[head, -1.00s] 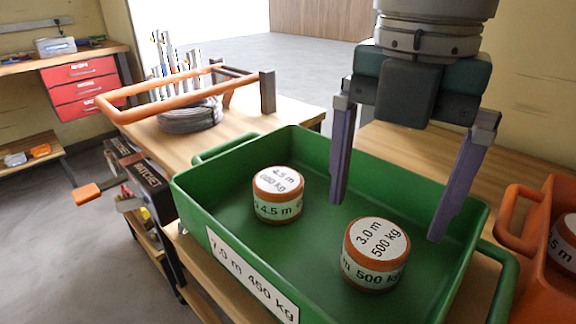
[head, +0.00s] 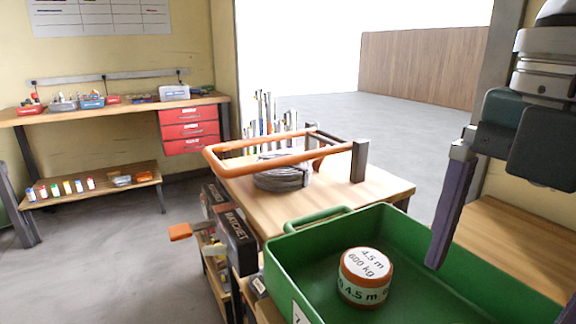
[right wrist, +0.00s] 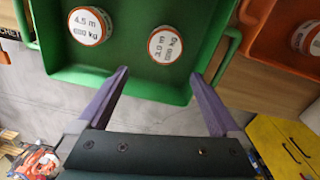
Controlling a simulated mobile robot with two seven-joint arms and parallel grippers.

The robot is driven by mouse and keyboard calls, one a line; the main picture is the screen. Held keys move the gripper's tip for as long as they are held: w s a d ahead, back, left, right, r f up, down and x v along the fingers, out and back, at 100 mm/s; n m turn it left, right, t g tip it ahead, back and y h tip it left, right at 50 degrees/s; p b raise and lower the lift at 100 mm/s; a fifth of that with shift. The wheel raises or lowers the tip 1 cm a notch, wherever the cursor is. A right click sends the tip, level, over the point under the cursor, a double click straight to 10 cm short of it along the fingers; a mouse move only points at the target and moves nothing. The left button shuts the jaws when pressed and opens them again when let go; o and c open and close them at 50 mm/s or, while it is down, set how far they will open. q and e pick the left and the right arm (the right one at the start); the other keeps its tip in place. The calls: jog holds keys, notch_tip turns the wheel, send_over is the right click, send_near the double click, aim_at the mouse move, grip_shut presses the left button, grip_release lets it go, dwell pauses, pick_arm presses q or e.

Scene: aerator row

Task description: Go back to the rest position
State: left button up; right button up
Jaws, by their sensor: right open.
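My right gripper (right wrist: 160,100) is open and empty in the right wrist view, its two purple fingers apart near the rim of the green crate. In the head view only one of its fingers shows clearly, above the green crate (head: 428,228) at the lower right. An orange roll labelled 4.5 m, 600 kg (head: 365,277) stands in the crate; it also shows in the right wrist view (right wrist: 89,26). A second roll labelled 3.0 m, 500 kg (right wrist: 165,45) stands in the crate, apart from the fingers. My left gripper is not in view.
A wooden table (head: 330,195) holds a grey coil (head: 283,178) and an orange-handled frame (head: 225,168). An orange crate (right wrist: 275,45) stands beside the green one. A back-left workbench (head: 120,107) has red drawers (head: 189,130). The grey floor at left is open.

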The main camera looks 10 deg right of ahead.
jog(key=s+a+m+y+p, duration=0.1)
jog(key=a+m+p, duration=0.1)
jog(key=a+m, duration=0.1)
jog(key=s+a+m+t+y+p, duration=0.1)
jog(key=a+m+p, duration=0.1)
jog(key=m+p, duration=0.1)
jog(key=s+a+m+t+y+p, duration=0.1)
jog(key=s+a+m+p, duration=0.1)
jog(key=a+m, duration=0.1)
jog(key=shift+a+y+p, duration=0.3)
jog(key=s+d+r+m+t+h+p, duration=0.1)
jog(key=s+d+r+m+h+p, duration=0.25)
jog(key=s+d+m+p, duration=0.75)
jog(key=w+a+r+m+p, duration=0.1)
jog(key=r+p, duration=1.5)
jog(key=r, duration=0.1)
jog(key=w+a+r+m+p, duration=0.1)
jog(key=w+r+p, duration=0.1)
jog(key=r+p, duration=1.4)
jog(key=shift+r, duration=0.75)
